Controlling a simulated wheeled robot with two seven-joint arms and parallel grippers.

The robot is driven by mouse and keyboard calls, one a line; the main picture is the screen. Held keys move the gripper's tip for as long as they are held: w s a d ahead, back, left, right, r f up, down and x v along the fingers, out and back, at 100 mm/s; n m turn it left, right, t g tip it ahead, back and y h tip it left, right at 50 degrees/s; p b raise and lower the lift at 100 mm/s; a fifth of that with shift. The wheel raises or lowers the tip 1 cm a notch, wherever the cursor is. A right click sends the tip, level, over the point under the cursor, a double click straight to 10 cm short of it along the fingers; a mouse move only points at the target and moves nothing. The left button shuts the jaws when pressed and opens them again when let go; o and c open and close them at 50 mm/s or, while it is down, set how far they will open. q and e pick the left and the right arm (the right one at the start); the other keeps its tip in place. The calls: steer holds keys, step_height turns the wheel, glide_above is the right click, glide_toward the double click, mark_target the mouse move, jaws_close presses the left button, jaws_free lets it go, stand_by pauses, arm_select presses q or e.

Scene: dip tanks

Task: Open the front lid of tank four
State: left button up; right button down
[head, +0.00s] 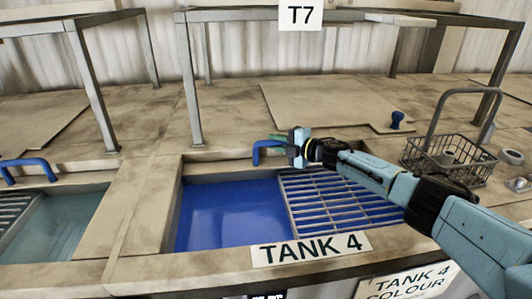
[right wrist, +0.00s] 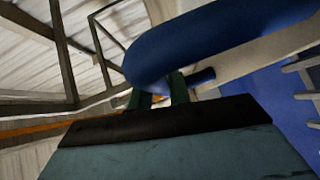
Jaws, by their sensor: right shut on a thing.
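Tank four's front opening (head: 180,225) sits behind the "TANK 4" label (head: 311,248), with blue liquid (head: 232,215) on the left and a metal grating (head: 330,200) on the right. A blue bar handle (head: 266,147) stands at its back edge. My right gripper (head: 296,146) is at the right end of this handle and is shut on it. In the right wrist view the handle (right wrist: 215,42) looms large, and its end meets the fingers (right wrist: 160,95). I cannot make out a separate front lid panel over the opening. My left gripper is not in view.
A flat panel (head: 325,105) lies behind, with a blue knob (head: 397,119) near its right corner. A wire basket (head: 445,160) with a tall handle stands at right. Metal frames (head: 190,85) rise behind. A neighbouring tank (head: 55,225) is at left.

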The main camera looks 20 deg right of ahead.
steer(key=c, duration=1.3)
jaws_free()
steer(key=v, duration=1.3)
steer(key=shift+s+d, duration=0.2)
